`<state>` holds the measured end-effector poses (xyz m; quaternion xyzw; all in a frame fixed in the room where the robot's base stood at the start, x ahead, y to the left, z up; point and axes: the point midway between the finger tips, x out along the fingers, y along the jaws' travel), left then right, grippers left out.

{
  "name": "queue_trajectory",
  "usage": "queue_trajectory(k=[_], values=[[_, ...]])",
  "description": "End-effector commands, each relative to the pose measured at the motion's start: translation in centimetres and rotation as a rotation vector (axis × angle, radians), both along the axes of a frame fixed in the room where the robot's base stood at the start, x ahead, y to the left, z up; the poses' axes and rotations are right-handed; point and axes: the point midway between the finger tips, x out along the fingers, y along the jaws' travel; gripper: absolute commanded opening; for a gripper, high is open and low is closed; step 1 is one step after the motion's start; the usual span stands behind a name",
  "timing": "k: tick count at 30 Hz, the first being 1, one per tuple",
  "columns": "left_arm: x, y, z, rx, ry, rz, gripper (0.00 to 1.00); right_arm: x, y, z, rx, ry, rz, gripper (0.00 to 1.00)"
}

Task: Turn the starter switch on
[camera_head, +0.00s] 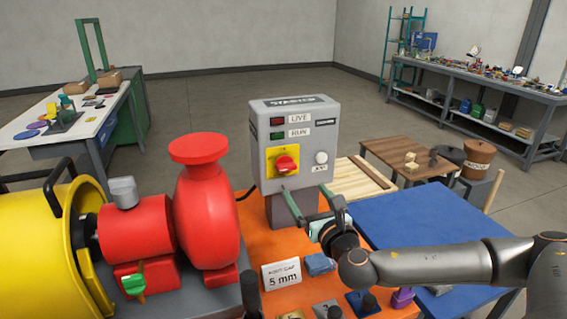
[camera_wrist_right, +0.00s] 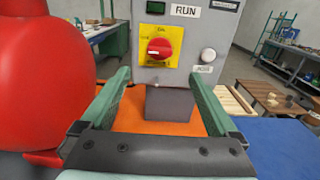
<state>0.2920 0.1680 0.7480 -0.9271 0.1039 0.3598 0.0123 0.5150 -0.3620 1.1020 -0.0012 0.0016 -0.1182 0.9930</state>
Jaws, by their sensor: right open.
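The grey starter box (camera_head: 293,140) stands on the orange bench top, with LIVE and RUN lamps and a white button (camera_head: 321,157) on its front. Its red rotary switch (camera_head: 286,164) sits on a yellow plate (camera_head: 276,154); the red knob also shows in the right wrist view (camera_wrist_right: 159,48), with its pale handle mark lying roughly sideways. My right gripper (camera_head: 296,194) is open and empty, its green fingers pointing at the box just below the switch. In the right wrist view its fingers (camera_wrist_right: 159,82) are spread wide, with the knob beyond and above them. My left gripper is not in view.
A red pump (camera_head: 205,215) with a yellow guard (camera_head: 40,240) stands close left of the box. A 5 mm sign (camera_head: 282,274) and small blocks lie on the orange top (camera_head: 255,240). A blue surface (camera_head: 420,215) is at right.

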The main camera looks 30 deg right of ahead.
Motion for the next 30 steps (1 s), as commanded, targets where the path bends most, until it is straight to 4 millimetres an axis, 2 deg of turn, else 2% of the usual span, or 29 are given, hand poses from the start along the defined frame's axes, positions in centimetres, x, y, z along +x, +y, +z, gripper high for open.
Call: queue_trajectory(k=[5, 15, 21, 30], values=[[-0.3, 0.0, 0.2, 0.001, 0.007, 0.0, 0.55, 1.6, -0.4, 0.2, 0.001, -0.002, -0.001, 0.95], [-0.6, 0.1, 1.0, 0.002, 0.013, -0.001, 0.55, 7.3, -1.7, 0.2, 0.004, -0.001, -0.001, 0.95], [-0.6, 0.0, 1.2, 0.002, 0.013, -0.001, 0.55, 10.1, -2.4, 0.0, 0.003, 0.0, 0.0, 0.95], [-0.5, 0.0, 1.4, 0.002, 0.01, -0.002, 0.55, 12.0, -2.8, -0.1, 0.003, 0.0, 0.002, 0.95]])
